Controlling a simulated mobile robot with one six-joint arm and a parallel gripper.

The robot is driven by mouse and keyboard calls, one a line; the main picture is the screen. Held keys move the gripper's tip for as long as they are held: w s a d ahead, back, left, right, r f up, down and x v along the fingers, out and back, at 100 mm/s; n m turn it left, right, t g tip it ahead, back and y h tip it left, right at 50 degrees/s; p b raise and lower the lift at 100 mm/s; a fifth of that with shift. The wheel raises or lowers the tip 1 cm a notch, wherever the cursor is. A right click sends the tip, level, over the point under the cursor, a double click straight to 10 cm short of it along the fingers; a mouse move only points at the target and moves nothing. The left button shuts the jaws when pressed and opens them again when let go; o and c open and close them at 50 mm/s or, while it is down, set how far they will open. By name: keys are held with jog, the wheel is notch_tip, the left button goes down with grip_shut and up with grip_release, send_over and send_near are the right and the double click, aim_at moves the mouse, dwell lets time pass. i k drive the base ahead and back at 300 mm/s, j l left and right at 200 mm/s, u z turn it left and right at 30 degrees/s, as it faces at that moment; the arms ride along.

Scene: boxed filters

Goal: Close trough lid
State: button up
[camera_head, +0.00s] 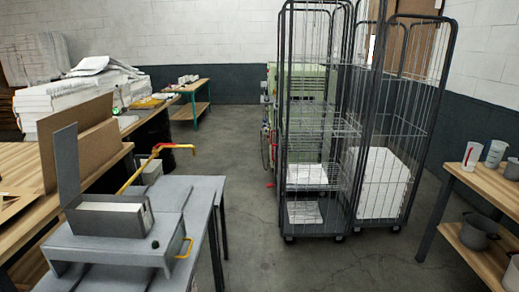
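A grey trough (112,219) sits on a grey raised bench fixture at the lower left. Its lid (67,165) stands open, roughly upright, at the trough's left end. The trough's opening (112,206) faces up and shows a pale inside; I cannot tell what is in it. A small dark knob (155,244) and a yellow handle (184,247) are on the fixture to the right. My gripper is not in this view.
A bent yellow and red bar (155,160) rises behind the trough. A brown cardboard panel (78,143) stands behind the lid. Wire roll cages (312,130) stand at centre right. A wooden shelf table (488,190) is at the right. Floor (240,165) between is clear.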

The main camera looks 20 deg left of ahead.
aim_at(66, 142)
jog(key=k+j+u, duration=0.1)
jog(key=j, duration=0.35)
jog(key=k+j+u, duration=0.1)
jog(key=k+j, duration=0.15)
jog(key=j, duration=0.25)
jog(key=k+j+u, duration=0.1)
jog(key=j, duration=0.35)
jog(key=k+j+u, duration=0.1)
jog(key=j, duration=0.4)
jog(key=k+j+u, duration=0.1)
jog(key=j, duration=0.4)
jog(key=k+j+u, duration=0.1)
jog(key=k+j, duration=0.15)
jog(key=j, duration=0.25)
jog(key=i+j, duration=0.1)
jog(key=j, duration=0.55)
jog(key=i+j+z, duration=0.1)
jog(key=j, duration=0.55)
